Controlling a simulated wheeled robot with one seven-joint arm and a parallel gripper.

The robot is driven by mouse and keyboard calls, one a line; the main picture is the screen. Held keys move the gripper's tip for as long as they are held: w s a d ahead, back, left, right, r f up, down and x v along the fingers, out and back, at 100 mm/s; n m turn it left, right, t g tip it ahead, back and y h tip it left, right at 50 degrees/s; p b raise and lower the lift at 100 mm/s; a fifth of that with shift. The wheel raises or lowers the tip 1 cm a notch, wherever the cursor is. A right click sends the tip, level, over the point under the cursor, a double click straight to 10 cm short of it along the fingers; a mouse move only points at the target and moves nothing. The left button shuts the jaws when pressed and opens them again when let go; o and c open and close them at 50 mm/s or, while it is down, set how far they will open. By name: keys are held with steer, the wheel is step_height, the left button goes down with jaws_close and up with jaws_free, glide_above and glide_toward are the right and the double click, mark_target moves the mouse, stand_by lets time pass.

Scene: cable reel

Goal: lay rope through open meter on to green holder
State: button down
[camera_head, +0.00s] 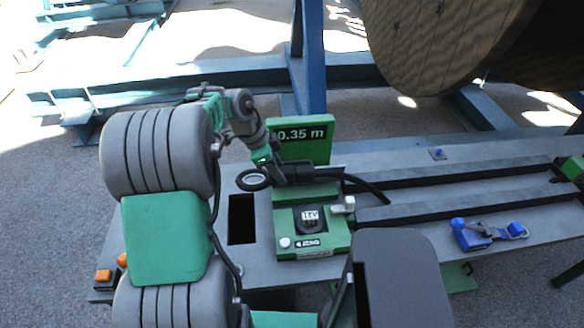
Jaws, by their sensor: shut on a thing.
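My gripper (284,173) is shut on the black rope (362,184). It holds the rope just above the middle of the green meter unit. The rope runs from the gripper to the right, and its free end bends down over the bench. A dark loop (252,180) shows left of the gripper. A green upright plate (302,132) marked 0.35 m stands behind the gripper. I cannot tell whether the rope touches the green surface, and no separate green holder is clearly identifiable.
The grey bench (410,220) has long dark slots on the right and a rectangular opening left of the meter. A blue clamp (484,234) lies on its right part. A large wooden reel (440,45) and blue frame (310,70) stand behind. Orange buttons (104,275) sit at the left.

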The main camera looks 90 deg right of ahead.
steer(key=w+a+p, duration=0.2)
steer(key=w, duration=1.4)
steer(key=w+a+p, duration=0.2)
steer(key=w+a, duration=0.1)
steer(key=w, duration=1.2)
steer(key=f+b, duration=1.4)
steer(key=shift+w+d+f+b, duration=0.1)
steer(key=shift+w+f+b, duration=0.1)
steer(key=shift+f+b, duration=0.65)
steer(key=shift+f, duration=0.1)
steer(key=c, duration=0.8)
jaws_free()
steer(key=shift+c, duration=0.2)
